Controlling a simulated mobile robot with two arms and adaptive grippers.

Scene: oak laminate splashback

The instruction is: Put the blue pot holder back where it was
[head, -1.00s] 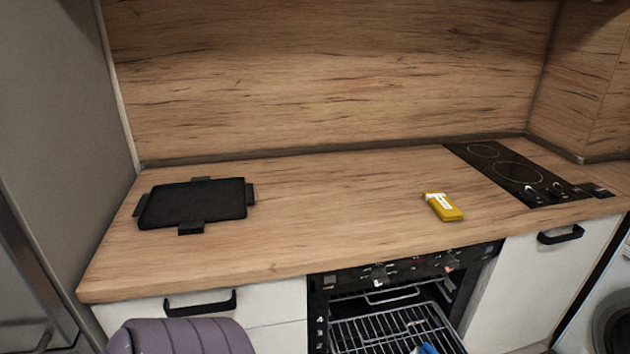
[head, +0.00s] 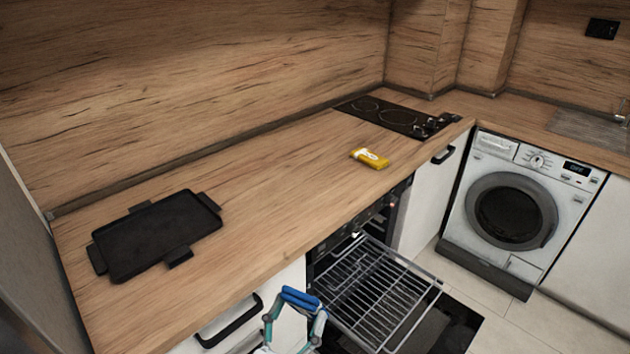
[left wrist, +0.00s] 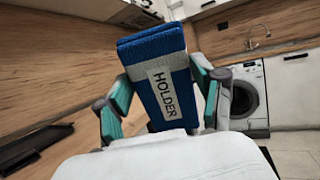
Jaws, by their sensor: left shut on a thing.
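The blue pot holder (left wrist: 165,68), with a white label reading "HOLDER", is held upright between the teal-padded fingers of my left gripper (left wrist: 160,100) in the left wrist view. In the head view the blue pot holder (head: 303,298) shows at the bottom middle, clamped in my left gripper (head: 294,318). It is in front of the counter's front edge, just left of the pulled-out oven rack. My right gripper is not in view.
A black griddle tray (head: 158,236) lies at the counter's left. A yellow packet (head: 370,158) lies near the black hob (head: 395,117). The oven rack (head: 375,298) sticks out from the open oven. The counter between tray and packet is clear.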

